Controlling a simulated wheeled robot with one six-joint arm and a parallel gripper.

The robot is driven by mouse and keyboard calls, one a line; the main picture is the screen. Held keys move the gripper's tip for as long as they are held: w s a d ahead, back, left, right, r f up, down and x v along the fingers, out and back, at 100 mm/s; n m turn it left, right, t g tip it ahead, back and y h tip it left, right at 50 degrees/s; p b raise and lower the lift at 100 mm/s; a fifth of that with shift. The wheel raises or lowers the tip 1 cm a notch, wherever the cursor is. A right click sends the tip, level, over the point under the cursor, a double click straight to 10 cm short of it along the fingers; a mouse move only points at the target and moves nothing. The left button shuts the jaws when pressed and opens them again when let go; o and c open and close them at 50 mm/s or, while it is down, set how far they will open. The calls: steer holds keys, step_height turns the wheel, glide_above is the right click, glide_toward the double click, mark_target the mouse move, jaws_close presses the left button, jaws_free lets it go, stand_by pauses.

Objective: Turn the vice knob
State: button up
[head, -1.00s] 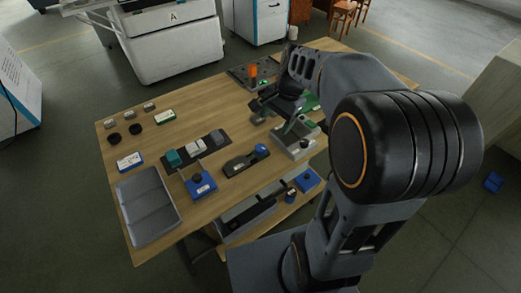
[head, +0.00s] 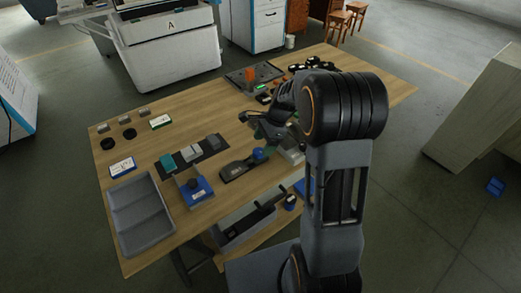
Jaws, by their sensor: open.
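My gripper (head: 262,126) is dark and open. It hangs over the middle of the table, behind the round blue knob (head: 259,154) on a long dark base (head: 238,169). The fingertips are small and dark, so I cannot tell whether they touch anything. A grey metal fixture (head: 292,155), possibly the vice, stands right of the blue knob and is partly hidden by my arm. A blue block (head: 203,193) with a dark knob (head: 193,184) stands nearer the front. I cannot tell for sure which knob is the vice knob.
The wooden table (head: 150,146) holds a grey tray (head: 140,213) at the front left and a dark strip with several blocks (head: 190,153). An orange piece (head: 250,74) stands on a dark plate at the back. A grey bin (head: 247,222) sits below the front edge.

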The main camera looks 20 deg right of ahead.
mark_target(259, 151)
steer(key=shift+x, duration=1.65)
steer(key=shift+r, duration=0.1)
steer(key=c, duration=0.9)
